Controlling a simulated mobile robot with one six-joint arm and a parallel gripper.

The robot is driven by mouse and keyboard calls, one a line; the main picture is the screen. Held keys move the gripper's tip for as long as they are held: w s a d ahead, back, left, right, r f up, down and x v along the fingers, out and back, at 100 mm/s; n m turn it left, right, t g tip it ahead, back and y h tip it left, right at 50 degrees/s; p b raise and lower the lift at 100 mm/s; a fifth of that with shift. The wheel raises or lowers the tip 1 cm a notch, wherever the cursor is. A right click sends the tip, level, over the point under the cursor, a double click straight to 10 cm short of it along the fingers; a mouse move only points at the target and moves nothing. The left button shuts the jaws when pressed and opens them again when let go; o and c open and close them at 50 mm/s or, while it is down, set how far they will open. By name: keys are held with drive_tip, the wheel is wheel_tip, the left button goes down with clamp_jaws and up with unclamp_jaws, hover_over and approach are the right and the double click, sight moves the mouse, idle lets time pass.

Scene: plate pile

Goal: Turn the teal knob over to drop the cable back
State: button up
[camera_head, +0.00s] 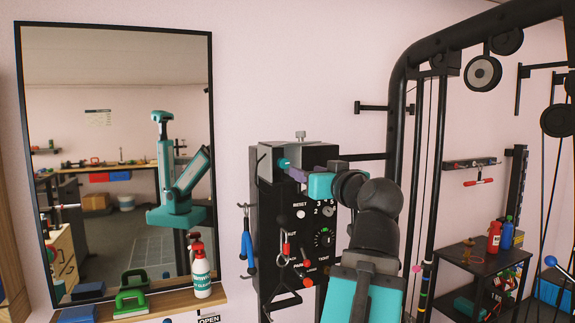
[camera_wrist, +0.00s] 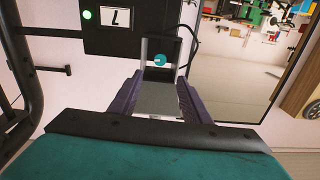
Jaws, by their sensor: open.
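The teal knob (camera_head: 284,163) sits on the grey bracket at the top of a black control box (camera_head: 268,215). In the wrist view the knob (camera_wrist: 159,60) is a small round teal disc with a pale mark, framed by the grey bracket (camera_wrist: 158,98). My gripper (camera_head: 296,174) reaches in from the right at the box top. In the wrist view its purple fingers (camera_wrist: 158,88) are spread on either side of the bracket, with the knob just beyond them and not gripped. A thin black cable (camera_wrist: 192,45) curves beside the bracket; whether it is the task's cable I cannot tell.
The box front carries dials (camera_head: 324,238), switches and hanging hooks. A black tubular frame (camera_head: 398,100) with pulleys stands close on the right. A large mirror (camera_head: 115,150) hangs left, above a shelf with a spray bottle (camera_head: 200,268) and green-handled tool (camera_head: 131,303).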

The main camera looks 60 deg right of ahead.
sight(285, 163)
drive_tip(key=shift+p+x, duration=3.15)
drive_tip(key=shift+x, duration=3.55)
drive_tip(key=c, duration=1)
drive_tip(key=shift+c, duration=0.2)
drive_tip(key=shift+m, duration=0.4)
drive_tip(key=m, duration=0.2)
drive_tip(key=shift+m+b, duration=0.3)
drive_tip(key=shift+m, duration=2.1)
